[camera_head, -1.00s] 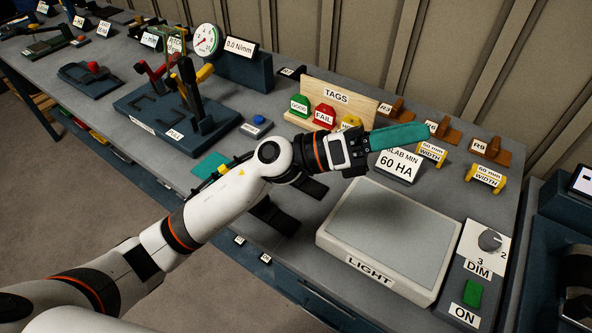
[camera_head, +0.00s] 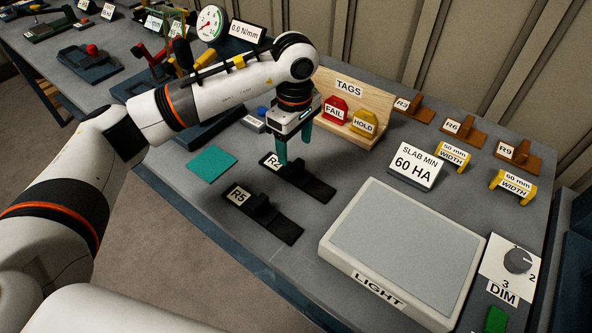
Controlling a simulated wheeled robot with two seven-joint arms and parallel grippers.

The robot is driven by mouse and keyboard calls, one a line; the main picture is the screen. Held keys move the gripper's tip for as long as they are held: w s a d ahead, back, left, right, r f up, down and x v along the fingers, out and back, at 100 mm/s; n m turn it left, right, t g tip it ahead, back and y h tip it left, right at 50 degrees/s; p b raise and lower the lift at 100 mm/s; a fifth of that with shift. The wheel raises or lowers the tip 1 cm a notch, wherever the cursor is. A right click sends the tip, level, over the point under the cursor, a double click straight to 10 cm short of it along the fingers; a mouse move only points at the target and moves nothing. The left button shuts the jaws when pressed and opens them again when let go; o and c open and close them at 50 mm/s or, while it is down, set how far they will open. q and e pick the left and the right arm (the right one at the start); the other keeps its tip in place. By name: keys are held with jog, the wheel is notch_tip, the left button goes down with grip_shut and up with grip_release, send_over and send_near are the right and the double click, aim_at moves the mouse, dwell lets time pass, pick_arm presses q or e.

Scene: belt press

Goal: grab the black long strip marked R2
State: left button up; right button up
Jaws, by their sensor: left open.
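The black long strip marked R2 (camera_head: 316,187) lies on the grey bench, running from upper left to lower right, with a raised black block on it. Its white R2 label is partly covered by a finger. My left gripper (camera_head: 294,151) points down over the label end of this strip, with its teal fingers apart and nothing seen between them. I cannot tell whether a fingertip touches the strip. A similar black strip marked R5 (camera_head: 279,225) lies in front of it to the left. My right gripper is not in view.
A light box (camera_head: 405,250) stands right of the strips. A wooden TAGS rack (camera_head: 340,105) is behind the gripper, with red FAIL and yellow HOLD tags. A SLAB MIN sign (camera_head: 414,164) stands to the right. A teal sheet (camera_head: 212,165) lies to the left.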

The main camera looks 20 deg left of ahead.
aim_at(296, 164)
pick_arm(q)
jog(key=shift+f, duration=0.75)
jog(key=f, duration=0.1)
jog(key=f+p, duration=0.1)
jog(key=s+f, duration=0.1)
jog(key=f, duration=0.1)
jog(key=shift+d+f+p, duration=0.1)
jog(key=shift+d+p, duration=0.2)
jog(key=shift+f, duration=0.55)
jog(key=c, duration=1.1)
